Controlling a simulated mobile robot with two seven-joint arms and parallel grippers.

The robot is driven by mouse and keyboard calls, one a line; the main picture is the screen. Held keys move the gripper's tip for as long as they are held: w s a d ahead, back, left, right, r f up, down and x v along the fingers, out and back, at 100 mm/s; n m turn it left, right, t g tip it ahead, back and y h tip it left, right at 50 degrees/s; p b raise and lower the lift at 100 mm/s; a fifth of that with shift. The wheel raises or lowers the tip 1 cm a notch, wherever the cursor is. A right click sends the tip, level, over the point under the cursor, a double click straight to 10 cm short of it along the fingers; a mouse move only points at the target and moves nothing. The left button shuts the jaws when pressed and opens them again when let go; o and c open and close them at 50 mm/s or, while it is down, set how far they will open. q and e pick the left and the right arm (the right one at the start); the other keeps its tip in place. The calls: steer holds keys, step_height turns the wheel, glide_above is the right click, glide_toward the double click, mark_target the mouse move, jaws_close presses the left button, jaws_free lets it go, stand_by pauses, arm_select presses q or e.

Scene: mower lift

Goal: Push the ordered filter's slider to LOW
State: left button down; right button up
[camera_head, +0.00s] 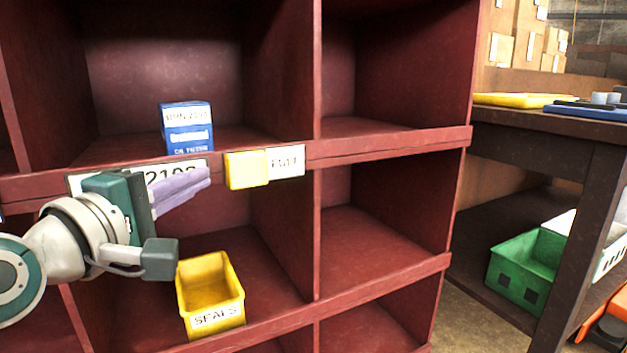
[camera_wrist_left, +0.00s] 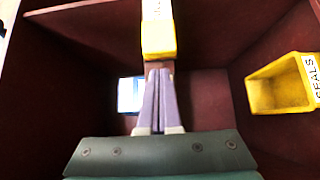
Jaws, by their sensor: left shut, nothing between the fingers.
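The slider is a yellow block (camera_head: 247,170) on the front edge of the shelf, with a white label reading "FULL" (camera_head: 286,161) uncovered on its right. A white number plate (camera_head: 199,163) ending in "2108" is on the same edge to the left, partly hidden by my gripper. A blue and white filter box (camera_head: 187,128) stands on the shelf above. My left gripper (camera_head: 208,177) is shut and empty, its purple fingers pointing right, just left of the slider. In the left wrist view, a small gap shows between the fingertips (camera_wrist_left: 159,71) and the yellow slider (camera_wrist_left: 158,39). My right gripper is out of view.
A yellow bin marked "SEALS" (camera_head: 211,290) stands in the compartment below my gripper. The compartments to the right look empty. A dark table (camera_head: 540,127) stands at the right, with a green bin (camera_head: 522,272) beneath it.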

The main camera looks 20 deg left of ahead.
mark_target(268, 168)
arm_select(q)
steer(key=shift+w+d, duration=0.65)
steer(key=shift+w, duration=0.05)
steer(key=shift+w+d, duration=0.25)
steer(key=shift+w, duration=0.05)
steer(key=w+d+p, duration=0.1)
steer(key=w+d, duration=0.3)
steer(key=shift+w+p, duration=0.3)
steer(key=shift+p, duration=0.05)
